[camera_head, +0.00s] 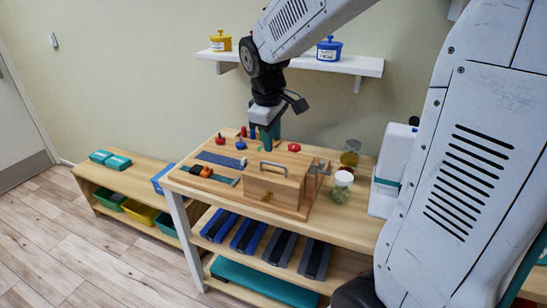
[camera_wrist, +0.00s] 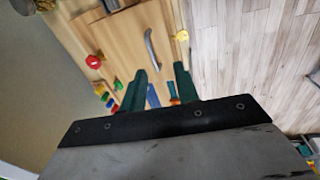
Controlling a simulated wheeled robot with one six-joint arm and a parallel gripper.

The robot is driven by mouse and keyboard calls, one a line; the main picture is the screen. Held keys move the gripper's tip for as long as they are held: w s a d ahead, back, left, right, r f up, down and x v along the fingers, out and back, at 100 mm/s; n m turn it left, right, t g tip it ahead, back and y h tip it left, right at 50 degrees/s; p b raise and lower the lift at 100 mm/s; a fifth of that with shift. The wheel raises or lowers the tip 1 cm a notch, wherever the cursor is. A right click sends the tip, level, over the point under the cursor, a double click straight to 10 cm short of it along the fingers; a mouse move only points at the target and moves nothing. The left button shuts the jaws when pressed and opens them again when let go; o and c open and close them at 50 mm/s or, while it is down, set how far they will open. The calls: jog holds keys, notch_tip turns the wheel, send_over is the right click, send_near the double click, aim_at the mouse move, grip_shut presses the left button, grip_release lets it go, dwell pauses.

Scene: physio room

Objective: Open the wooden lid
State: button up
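The wooden lid (camera_head: 294,178) sits closed on a wooden box on the table, with a grey bar handle (camera_head: 273,167) on top. A brass-coloured latch (camera_head: 267,197) shows on the box front. In the wrist view the handle (camera_wrist: 152,48) lies beyond my fingertips, over pale wood. My gripper (camera_head: 268,130) is above the table, behind the box and slightly left of the handle, apart from it. Its two green fingers (camera_wrist: 160,78) are spread with nothing held between them.
Coloured knobs, one red (camera_head: 294,147), stand near the box. A clear jar (camera_head: 341,186) and an amber jar (camera_head: 350,152) stand to its right, before a white device (camera_head: 391,165). A wall shelf (camera_head: 345,63) with pots is above. A low bench (camera_head: 142,178) is left.

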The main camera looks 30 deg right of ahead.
jog(key=w+d+f, duration=0.1)
jog(key=w, duration=0.1)
send_over(273, 175)
jog(key=shift+n, duration=0.3)
notch_tip(273, 175, down, 8)
jog(key=shift+d+r, duration=0.1)
grip_shut()
